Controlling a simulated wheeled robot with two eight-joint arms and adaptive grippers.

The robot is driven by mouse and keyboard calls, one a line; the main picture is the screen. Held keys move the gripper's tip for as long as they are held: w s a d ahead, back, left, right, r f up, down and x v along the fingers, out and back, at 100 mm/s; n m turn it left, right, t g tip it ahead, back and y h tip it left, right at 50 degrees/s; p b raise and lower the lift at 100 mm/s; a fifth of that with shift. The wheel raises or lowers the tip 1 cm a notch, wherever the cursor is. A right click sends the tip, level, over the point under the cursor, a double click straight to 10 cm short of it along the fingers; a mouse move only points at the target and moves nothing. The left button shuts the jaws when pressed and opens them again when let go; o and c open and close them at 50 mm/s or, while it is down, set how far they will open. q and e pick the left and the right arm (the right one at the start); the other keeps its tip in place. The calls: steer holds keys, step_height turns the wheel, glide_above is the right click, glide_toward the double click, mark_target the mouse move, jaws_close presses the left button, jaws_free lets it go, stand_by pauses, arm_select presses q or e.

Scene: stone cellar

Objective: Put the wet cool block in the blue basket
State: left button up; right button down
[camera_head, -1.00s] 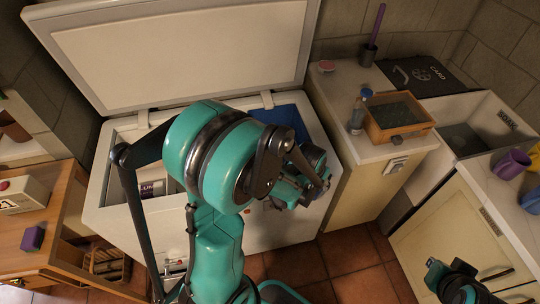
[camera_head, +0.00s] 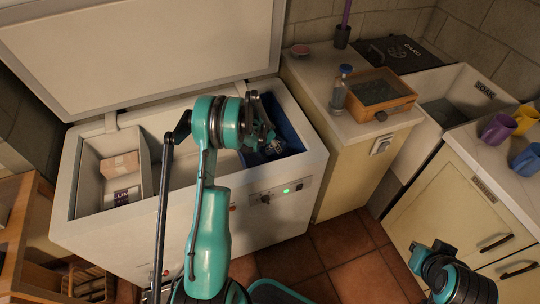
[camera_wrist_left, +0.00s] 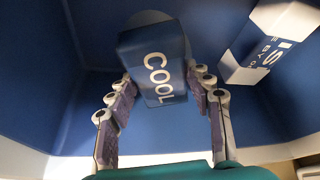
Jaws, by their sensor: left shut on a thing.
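The blue basket (camera_head: 289,120) sits inside the right end of the open chest freezer. Its blue walls fill the left wrist view (camera_wrist_left: 35,70). My left gripper (camera_head: 262,140) reaches down into the basket. In the left wrist view, the fingers (camera_wrist_left: 160,80) are shut on a dark blue block (camera_wrist_left: 150,52) marked "COOL", tilted between them, within the basket's walls. I cannot tell whether the block touches the floor, or whether it is wet. In the head view the block is not clearly visible behind the gripper. My right gripper (camera_head: 431,256) is at the lower right, away from the freezer.
A white-and-blue lettered box (camera_wrist_left: 270,38) lies in the basket beside the block. The freezer (camera_head: 120,235) also holds packages (camera_head: 120,165) at left; its lid (camera_head: 140,50) stands open. The counter holds a bottle (camera_head: 340,88) and a wooden tray (camera_head: 398,107). Mugs (camera_head: 498,128) stand further right.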

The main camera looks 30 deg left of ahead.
mark_target(272, 159)
arm_select(q)
step_height(272, 159, down, 6)
steer(key=shift+r+b, duration=0.1)
steer(key=shift+b, duration=0.85)
steer(key=o, duration=1.3)
